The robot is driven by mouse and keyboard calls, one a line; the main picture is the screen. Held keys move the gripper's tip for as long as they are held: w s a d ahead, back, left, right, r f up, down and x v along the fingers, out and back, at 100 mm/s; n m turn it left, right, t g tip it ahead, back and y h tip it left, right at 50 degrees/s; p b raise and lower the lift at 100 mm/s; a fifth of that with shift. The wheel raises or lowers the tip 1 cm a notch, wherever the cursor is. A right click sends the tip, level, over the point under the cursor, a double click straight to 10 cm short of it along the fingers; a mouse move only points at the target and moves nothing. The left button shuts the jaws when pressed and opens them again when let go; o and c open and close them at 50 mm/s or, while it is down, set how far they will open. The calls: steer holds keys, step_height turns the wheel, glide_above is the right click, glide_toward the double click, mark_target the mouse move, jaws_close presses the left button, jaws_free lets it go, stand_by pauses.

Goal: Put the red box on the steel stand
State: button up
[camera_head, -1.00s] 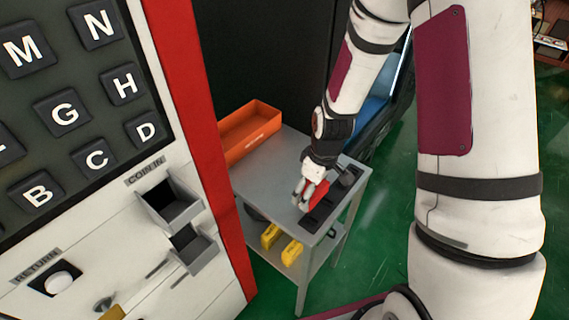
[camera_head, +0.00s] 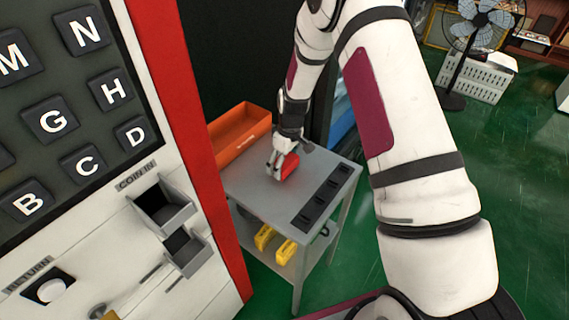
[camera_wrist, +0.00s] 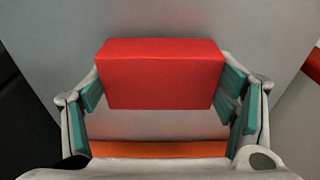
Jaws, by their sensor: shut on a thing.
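The red box (camera_head: 289,167) is between the fingers of my gripper (camera_head: 284,168), over the bare grey top of the steel stand (camera_head: 250,191). In the wrist view the red box (camera_wrist: 160,74) sits squarely between the teal finger pads of my gripper (camera_wrist: 160,95), which is shut on it. The stand's grey top (camera_wrist: 270,35) shows behind the box. I cannot tell whether the box touches the top or is a little above it.
An orange open bin (camera_head: 240,138) stands at the back left of the stand. A black slotted tray (camera_head: 326,196) lies along its right side. Yellow items (camera_head: 284,251) are on the lower shelf. A vending machine with lettered keys (camera_head: 217,225) stands close on the left.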

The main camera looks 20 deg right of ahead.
steer(key=shift+f, duration=0.4)
steer(key=shift+f, duration=0.2)
steer(key=o, duration=1.2)
